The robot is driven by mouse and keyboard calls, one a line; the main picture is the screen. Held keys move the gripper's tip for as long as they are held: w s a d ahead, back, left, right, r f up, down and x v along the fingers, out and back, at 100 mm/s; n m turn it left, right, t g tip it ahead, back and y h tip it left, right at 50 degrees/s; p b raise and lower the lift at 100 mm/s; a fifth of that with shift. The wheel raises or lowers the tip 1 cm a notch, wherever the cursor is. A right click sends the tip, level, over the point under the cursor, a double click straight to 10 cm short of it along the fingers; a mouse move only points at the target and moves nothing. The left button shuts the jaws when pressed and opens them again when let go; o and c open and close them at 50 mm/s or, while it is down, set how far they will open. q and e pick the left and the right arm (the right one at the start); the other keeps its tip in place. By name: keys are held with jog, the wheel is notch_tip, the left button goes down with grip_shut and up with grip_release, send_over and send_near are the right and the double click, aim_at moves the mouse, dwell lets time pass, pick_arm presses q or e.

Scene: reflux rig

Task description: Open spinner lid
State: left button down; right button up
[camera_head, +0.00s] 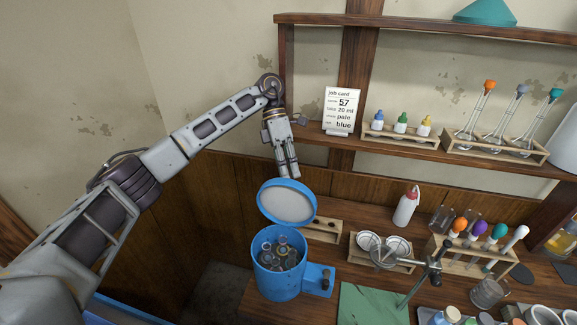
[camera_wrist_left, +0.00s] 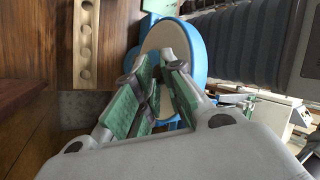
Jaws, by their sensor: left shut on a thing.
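The spinner is a blue drum (camera_head: 270,287) on the bench, with dark round fittings (camera_head: 280,256) visible inside its open top. Its blue lid (camera_head: 265,209) with a pale inner face is raised and tilted up at the drum's back edge. My left gripper (camera_head: 288,173) reaches down from above and is shut at the lid's upper rim. In the left wrist view the green-padded fingers of my left gripper (camera_wrist_left: 157,75) are close together in front of the lid (camera_wrist_left: 197,50); their exact contact is partly hidden. My right gripper is in neither view.
A wooden holed rack (camera_head: 324,230) stands behind the drum. To its right are a white bottle (camera_head: 405,207), a clamp stand (camera_head: 415,285), a green mat (camera_head: 365,305) and a tube rack (camera_head: 470,259). A shelf (camera_head: 400,148) with bottles and flasks lies above.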

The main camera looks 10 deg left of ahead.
pick_arm(q)
jog(key=shift+s+f+g, duration=0.15)
jog(key=shift+f, duration=0.65)
jog(key=shift+s+f+g, duration=0.15)
jog(key=shift+f, duration=0.6)
jog(key=c, duration=1.3)
grip_release()
jog(key=shift+a, duration=0.2)
jog(key=shift+o, duration=1)
jog(key=shift+w+d, duration=0.15)
jog(key=shift+d, duration=0.15)
jog(key=shift+w+d, duration=0.1)
jog(key=shift+d, duration=0.2)
jog(key=shift+c, duration=0.8)
notch_tip(320, 180, up, 11)
jog(key=shift+f, duration=0.2)
jog(key=shift+d, duration=0.1)
